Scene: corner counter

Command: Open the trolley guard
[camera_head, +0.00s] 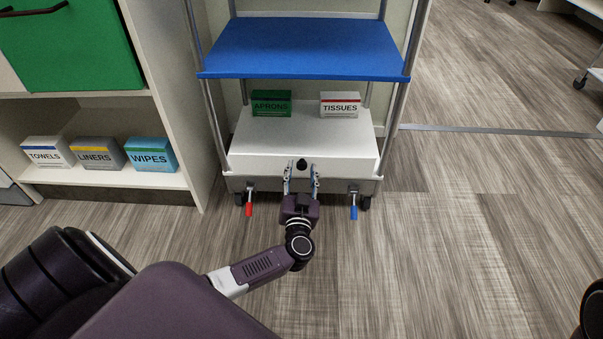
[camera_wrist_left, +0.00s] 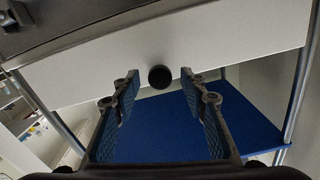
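The trolley (camera_head: 204,110) stands ahead with a blue upper shelf and a white lower shelf (camera_head: 310,135). A white front panel, seemingly the guard (camera_head: 345,166), runs across the lower shelf's front. It has a round black knob (camera_head: 301,163) at its middle. In the left wrist view the white panel (camera_wrist_left: 230,45) and knob (camera_wrist_left: 159,77) show closely. My left gripper (camera_head: 301,178) is open, its fingers on either side of the knob's line. In the wrist view, gaps show between the knob and both fingertips (camera_wrist_left: 159,84). My right gripper is not in view.
A red-handled lever (camera_head: 249,207) and a blue-handled lever (camera_head: 354,211) hang below the trolley's front. An APRONS box (camera_head: 271,104) and a TISSUES box (camera_head: 340,104) stand on the lower shelf. A cabinet (camera_head: 180,90) with boxes is at left.

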